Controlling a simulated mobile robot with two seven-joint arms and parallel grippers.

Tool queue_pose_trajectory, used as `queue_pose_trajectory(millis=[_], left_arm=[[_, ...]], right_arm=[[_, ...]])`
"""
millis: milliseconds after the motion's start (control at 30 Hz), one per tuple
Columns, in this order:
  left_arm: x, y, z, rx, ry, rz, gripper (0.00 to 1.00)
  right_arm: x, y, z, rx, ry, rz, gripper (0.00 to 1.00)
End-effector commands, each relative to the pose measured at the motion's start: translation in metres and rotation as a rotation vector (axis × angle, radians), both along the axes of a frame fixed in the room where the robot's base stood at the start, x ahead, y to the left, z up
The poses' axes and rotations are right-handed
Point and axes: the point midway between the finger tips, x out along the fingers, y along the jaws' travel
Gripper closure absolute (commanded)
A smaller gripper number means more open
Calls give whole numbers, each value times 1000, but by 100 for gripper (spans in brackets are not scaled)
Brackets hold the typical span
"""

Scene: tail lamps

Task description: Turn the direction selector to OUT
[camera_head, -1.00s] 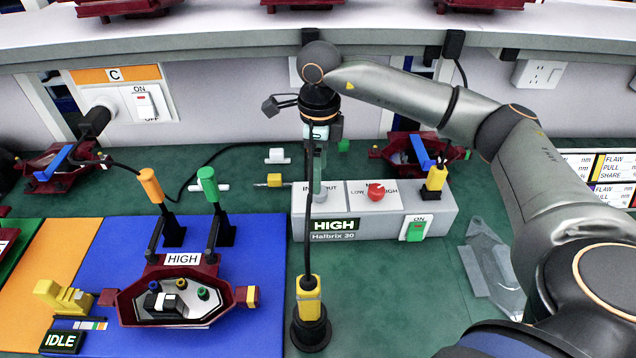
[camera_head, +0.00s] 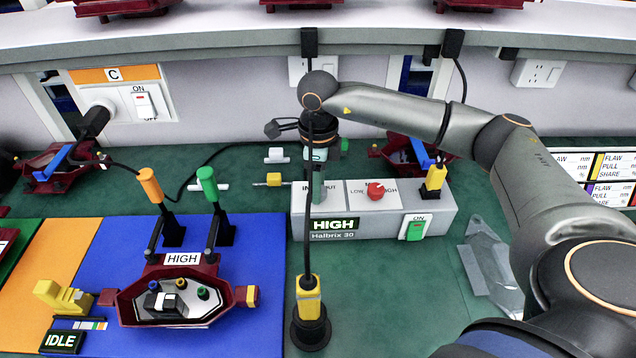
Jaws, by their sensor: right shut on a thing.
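The grey control box (camera_head: 375,221) stands on the green bench mat, its display reading HIGH above the name Halbrix 30. The direction selector sits between the IN and OUT labels on its left top panel. My right gripper (camera_head: 317,197) points down onto this spot and is shut on the selector, whose knob it hides. I cannot tell which way the selector points. A red knob (camera_head: 376,190) between LOW and HIGH is beside it, and a green switch (camera_head: 414,228) marked ON is on the front right. My left gripper is not in view.
A black cable hangs in front of the gripper to a yellow-and-black tool (camera_head: 309,298) standing in a holder. A dark red lamp housing (camera_head: 187,292) lies on the blue mat (camera_head: 262,257), with orange (camera_head: 150,185) and green (camera_head: 207,183) handled probes above it.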

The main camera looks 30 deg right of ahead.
Motion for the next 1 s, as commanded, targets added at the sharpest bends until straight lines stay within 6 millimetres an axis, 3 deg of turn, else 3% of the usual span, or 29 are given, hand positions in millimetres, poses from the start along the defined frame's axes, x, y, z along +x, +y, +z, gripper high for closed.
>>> queue_pose_trajectory(millis=[33,333,733,1000], left_arm=[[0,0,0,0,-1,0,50],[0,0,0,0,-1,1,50],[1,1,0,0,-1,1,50],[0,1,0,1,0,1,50]], right_arm=[[0,0,0,0,0,1,67],[0,0,0,1,0,1,100],[0,1,0,1,0,-38,100],[1,1,1,2,-1,-200,100]])
